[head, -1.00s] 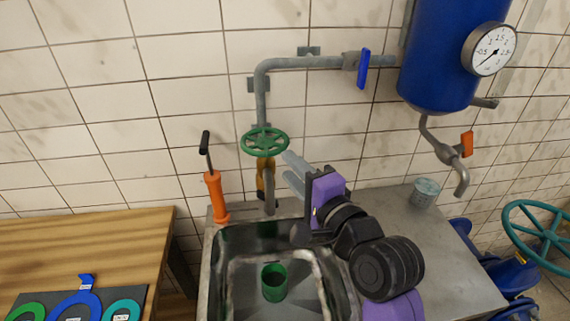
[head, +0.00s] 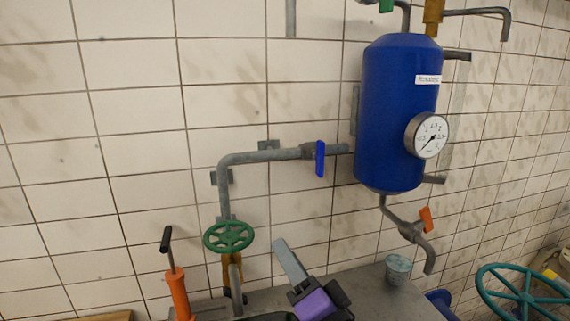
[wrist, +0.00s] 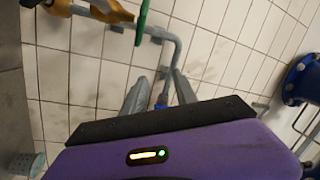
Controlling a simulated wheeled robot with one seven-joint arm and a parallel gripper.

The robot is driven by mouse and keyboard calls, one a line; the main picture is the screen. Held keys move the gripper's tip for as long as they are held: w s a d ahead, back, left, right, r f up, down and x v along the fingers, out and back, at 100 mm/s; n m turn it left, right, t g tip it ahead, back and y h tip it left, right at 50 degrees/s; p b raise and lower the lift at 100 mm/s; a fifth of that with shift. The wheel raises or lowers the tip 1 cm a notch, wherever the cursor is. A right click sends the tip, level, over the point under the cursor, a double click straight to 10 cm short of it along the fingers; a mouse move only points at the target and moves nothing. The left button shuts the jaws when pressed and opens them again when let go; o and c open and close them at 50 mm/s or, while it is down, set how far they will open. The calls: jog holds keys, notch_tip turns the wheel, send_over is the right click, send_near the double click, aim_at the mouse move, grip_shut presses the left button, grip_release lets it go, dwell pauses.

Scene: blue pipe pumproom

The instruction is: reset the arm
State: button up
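My gripper (head: 285,255) is at the lower middle of the head view, with a grey finger and purple body, right of the green handwheel (head: 228,237). In the wrist view, my gripper (wrist: 160,78) shows two grey fingers standing apart with nothing between them. The blue valve handle (wrist: 162,100) shows behind the gap between them. Most of my arm is below the head view.
A blue tank (head: 395,120) with a gauge (head: 428,136) hangs on the tiled wall. An orange-handled tap (head: 426,219) is below it, above a metal bucket (head: 398,268). An orange hand pump (head: 178,295) stands left. A teal wheel (head: 525,293) is at right.

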jog(key=s+d+f+n+t+h+b, duration=0.1)
jog(key=s+d+f+n+h, duration=0.15)
jog(key=s+d+f, duration=0.45)
jog(key=s+d+f+n+t+h, duration=0.1)
jog(key=s+d+f+n+h, duration=0.15)
jog(key=s+d+f, duration=0.5)
jog(key=s+d+f+g+h, duration=0.1)
jog(key=s+f, duration=0.1)
jog(key=s, duration=0.7)
jog(key=s+d+f+n+g+h+b, duration=0.1)
jog(key=s+d+f+g, duration=0.1)
jog(key=s, duration=0.6)
jog(key=s+d+f+g+h+b, duration=0.1)
jog(key=s+d+f+g, duration=0.1)
jog(key=s, duration=0.7)
jog(key=shift+s+f+n+h, duration=0.3)
jog(key=shift+f+n, duration=0.1)
jog(key=shift+f, duration=0.25)
